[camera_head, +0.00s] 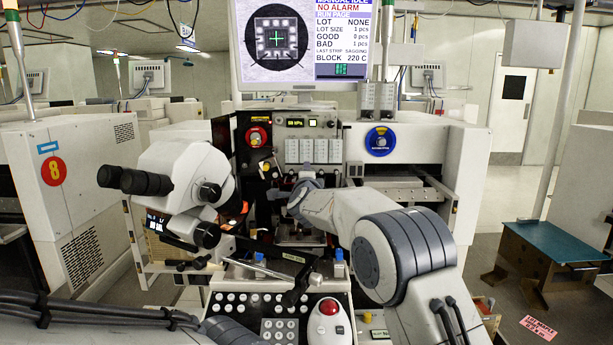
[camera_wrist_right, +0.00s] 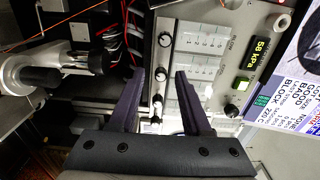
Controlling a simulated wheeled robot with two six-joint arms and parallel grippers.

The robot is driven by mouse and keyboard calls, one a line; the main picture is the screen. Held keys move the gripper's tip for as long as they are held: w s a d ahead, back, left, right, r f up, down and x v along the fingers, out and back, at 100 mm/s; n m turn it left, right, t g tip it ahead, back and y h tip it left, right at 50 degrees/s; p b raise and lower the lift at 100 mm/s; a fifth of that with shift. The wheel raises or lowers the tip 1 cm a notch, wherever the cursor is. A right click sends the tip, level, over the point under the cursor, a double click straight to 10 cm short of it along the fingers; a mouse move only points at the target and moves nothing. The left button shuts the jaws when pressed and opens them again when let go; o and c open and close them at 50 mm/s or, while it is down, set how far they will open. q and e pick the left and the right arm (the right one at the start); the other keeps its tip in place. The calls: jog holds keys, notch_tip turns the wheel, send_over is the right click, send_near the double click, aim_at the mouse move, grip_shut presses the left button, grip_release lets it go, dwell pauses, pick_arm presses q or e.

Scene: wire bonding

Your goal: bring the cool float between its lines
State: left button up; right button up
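The flow meter panel (camera_wrist_right: 215,50) shows in the right wrist view, turned on its side, with several pale scaled meters and a row of round black knobs (camera_wrist_right: 162,74). The same meters (camera_head: 313,151) show in the head view at the machine's centre. I cannot tell which meter is the cool one, and its float and lines are too small to make out. My right gripper (camera_wrist_right: 166,74) is open and empty, its two dark fingers apart in front of the knob row. One knob shows between the fingertips; contact cannot be told. My left gripper is not in view.
A microscope (camera_head: 180,180) stands left of the work area. A control panel with a red button (camera_head: 328,307) is in front. A lit monitor (camera_head: 305,45) hangs above. A pressure display (camera_wrist_right: 261,51) reads 58 kPa.

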jog(key=shift+s+b, duration=0.35)
jog(key=shift+s, duration=0.2)
jog(key=s+b, duration=0.2)
jog(key=s, duration=0.7)
jog(key=shift+s+b, duration=0.2)
jog(key=shift+b, duration=0.2)
